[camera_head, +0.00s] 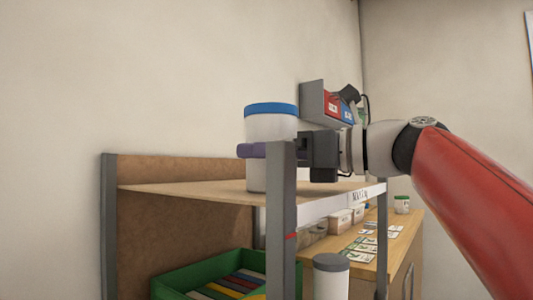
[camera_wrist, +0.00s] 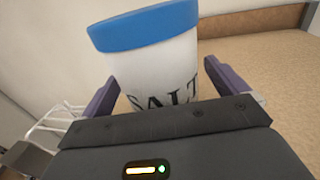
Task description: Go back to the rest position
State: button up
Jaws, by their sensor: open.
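My gripper (camera_wrist: 158,85) is open, with its two purple fingers on either side of a white jar (camera_wrist: 155,65) with a blue lid and the word SALT on it. In the wrist view gaps show between the fingers and the jar. In the head view my gripper (camera_head: 262,150) reaches in from the right at the jar's middle. The jar (camera_head: 270,125) stands upright on the wooden top board of a shelf (camera_head: 180,191). A grey shelf post hides part of the jar's lower right side. My red arm stretches across the right of the head view.
The grey front post (camera_head: 282,215) stands close to my gripper. Below are a green bin (camera_head: 205,267) with colourful items and a grey-lidded container (camera_head: 331,275). A wooden counter (camera_head: 395,245) with cards and boxes lies behind, under a wall rack (camera_head: 325,103). The board left of the jar is clear.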

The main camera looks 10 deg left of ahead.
jog(key=d, duration=0.3)
jog(key=s+d, duration=0.1)
jog(key=d, duration=0.2)
jog(key=shift+s+d+r, duration=0.1)
jog(key=shift+s+d, duration=0.05)
jog(key=shift+d, duration=0.05)
